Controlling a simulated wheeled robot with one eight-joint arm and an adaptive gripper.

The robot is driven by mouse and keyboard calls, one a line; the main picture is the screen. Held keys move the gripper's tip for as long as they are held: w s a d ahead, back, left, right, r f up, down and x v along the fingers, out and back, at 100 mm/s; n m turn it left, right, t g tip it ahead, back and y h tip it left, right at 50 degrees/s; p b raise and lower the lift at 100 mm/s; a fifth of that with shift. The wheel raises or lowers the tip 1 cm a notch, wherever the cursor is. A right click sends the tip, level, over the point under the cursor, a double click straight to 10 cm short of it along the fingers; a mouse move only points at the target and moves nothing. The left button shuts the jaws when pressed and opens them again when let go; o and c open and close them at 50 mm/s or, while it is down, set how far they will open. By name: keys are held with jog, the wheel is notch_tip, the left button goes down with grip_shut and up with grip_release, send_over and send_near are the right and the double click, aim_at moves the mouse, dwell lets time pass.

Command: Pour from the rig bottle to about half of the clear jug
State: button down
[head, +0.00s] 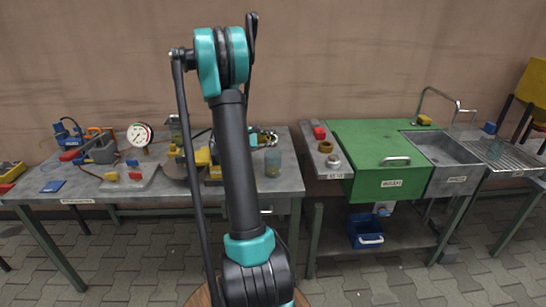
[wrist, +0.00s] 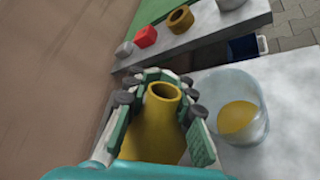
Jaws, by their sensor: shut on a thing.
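The rig bottle (wrist: 155,135) is yellow with an open round mouth. My gripper (wrist: 162,108) is shut around it in the wrist view, with fingers on both sides. The clear jug (wrist: 240,105) stands upright just right of the bottle, apart from its mouth, with a yellow content low inside it. The jug also shows in the head view (head: 273,163), on the right end of the left bench. No stream shows between bottle and jug. The bottle's exact tilt is unclear.
The left bench (head: 285,186) also holds a gauge (head: 139,135), a blue vise-like device (head: 68,133) and several fittings. Right of a gap stands a green-lidded unit (head: 375,150) with a sink (head: 443,150).

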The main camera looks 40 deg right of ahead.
jog(key=shift+w+r+m+t+p, duration=0.1)
jog(key=shift+r+m+t+p, duration=0.1)
jog(key=shift+m+t+p, duration=0.7)
dwell(3.6)
jog(key=shift+s+d+r+m+y, duration=0.1)
jog(key=shift+s+m+y, duration=0.3)
jog(key=shift+m, duration=0.4)
dwell(2.6)
